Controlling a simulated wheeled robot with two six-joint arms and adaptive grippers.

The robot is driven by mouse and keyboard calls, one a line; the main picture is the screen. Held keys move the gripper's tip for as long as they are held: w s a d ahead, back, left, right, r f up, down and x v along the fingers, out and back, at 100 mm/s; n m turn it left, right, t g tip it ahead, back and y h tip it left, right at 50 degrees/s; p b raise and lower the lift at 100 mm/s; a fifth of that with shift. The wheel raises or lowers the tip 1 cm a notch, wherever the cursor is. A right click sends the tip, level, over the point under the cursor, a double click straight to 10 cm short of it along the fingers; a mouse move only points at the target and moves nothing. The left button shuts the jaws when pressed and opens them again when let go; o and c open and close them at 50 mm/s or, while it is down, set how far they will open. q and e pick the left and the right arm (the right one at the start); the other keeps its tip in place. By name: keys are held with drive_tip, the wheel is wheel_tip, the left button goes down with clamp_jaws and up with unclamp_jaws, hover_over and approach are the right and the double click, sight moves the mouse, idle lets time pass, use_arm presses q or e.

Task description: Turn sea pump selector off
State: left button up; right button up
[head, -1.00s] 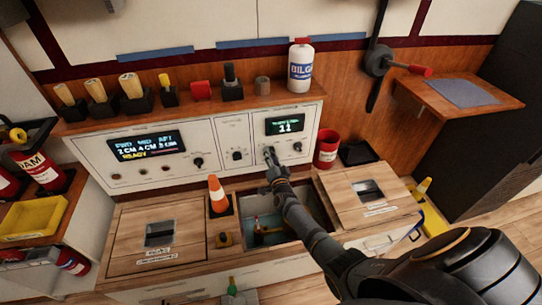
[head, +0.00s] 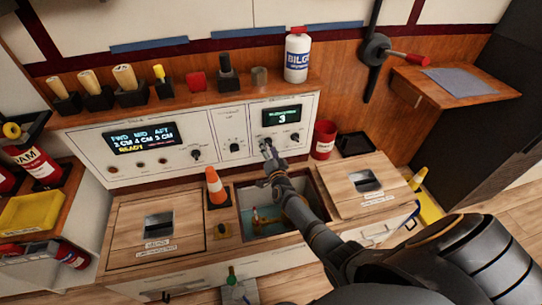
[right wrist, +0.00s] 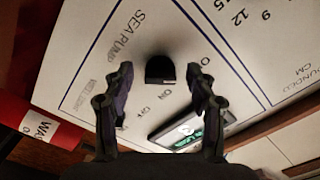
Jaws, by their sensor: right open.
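The sea pump selector (right wrist: 159,69) is a small black knob on a white panel, with SEA PUMP lettering beside it and ON and OFF marks near it. I cannot tell which mark it points to. My right gripper (right wrist: 160,88) is open, with one finger on each side of the knob in the right wrist view; I see no clear contact. In the head view my right gripper (head: 267,149) is at the right section of the panel and covers the spot behind it. My left gripper is not in view.
Other black knobs (head: 295,137) (head: 234,148) sit close by on the panel, below a small display (head: 281,115) reading 3. A red can (head: 323,140) stands at the right. An orange cone (head: 215,187) and an open hatch (head: 262,222) lie below.

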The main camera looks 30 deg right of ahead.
drive_tip(key=v, duration=1.1)
drive_tip(key=shift+s, duration=0.25)
